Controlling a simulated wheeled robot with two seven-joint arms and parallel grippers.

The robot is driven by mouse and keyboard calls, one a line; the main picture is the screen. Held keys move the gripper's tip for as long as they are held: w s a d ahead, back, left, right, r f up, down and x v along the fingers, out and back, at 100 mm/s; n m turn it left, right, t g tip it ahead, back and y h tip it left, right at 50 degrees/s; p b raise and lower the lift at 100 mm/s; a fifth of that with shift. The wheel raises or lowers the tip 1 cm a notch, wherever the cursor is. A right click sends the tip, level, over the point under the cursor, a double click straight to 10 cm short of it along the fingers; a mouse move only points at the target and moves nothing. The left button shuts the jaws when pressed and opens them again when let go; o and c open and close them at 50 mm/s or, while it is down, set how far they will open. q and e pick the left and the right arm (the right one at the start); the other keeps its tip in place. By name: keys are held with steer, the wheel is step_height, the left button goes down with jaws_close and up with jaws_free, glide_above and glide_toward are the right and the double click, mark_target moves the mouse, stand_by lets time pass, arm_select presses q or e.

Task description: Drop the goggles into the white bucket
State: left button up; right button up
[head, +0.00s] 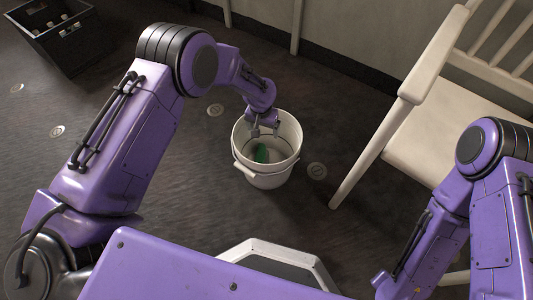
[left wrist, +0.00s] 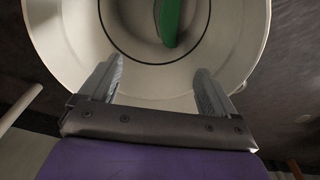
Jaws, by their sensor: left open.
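The white bucket (head: 265,178) stands on the dark floor in the middle of the head view. A green thing (head: 261,154), which looks like the goggles, lies inside it. In the left wrist view the bucket's rim (left wrist: 60,62) fills the upper part, and the green thing (left wrist: 170,20) shows inside, cut off by the top edge. My left gripper (head: 265,132) is over the bucket's mouth, pointing down. In the left wrist view its two fingers (left wrist: 155,85) are wide apart with nothing between them. My right arm shows at the right, but its gripper is out of view.
A white chair (head: 440,130) stands to the right of the bucket. A dark crate (head: 62,40) with bottles stands at the far left. Round discs (head: 317,170) are set in the floor, which is clear left of the bucket.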

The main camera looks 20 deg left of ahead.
arm_select(q)
step_height(320, 180, up, 10)
steer(key=s+p, duration=0.1)
steer(key=p, duration=0.2)
steer(key=shift+f+p, duration=0.15)
steer(key=shift+p, duration=0.2)
steer(key=shift+s+a, duration=0.1)
steer(key=shift+s, duration=0.05)
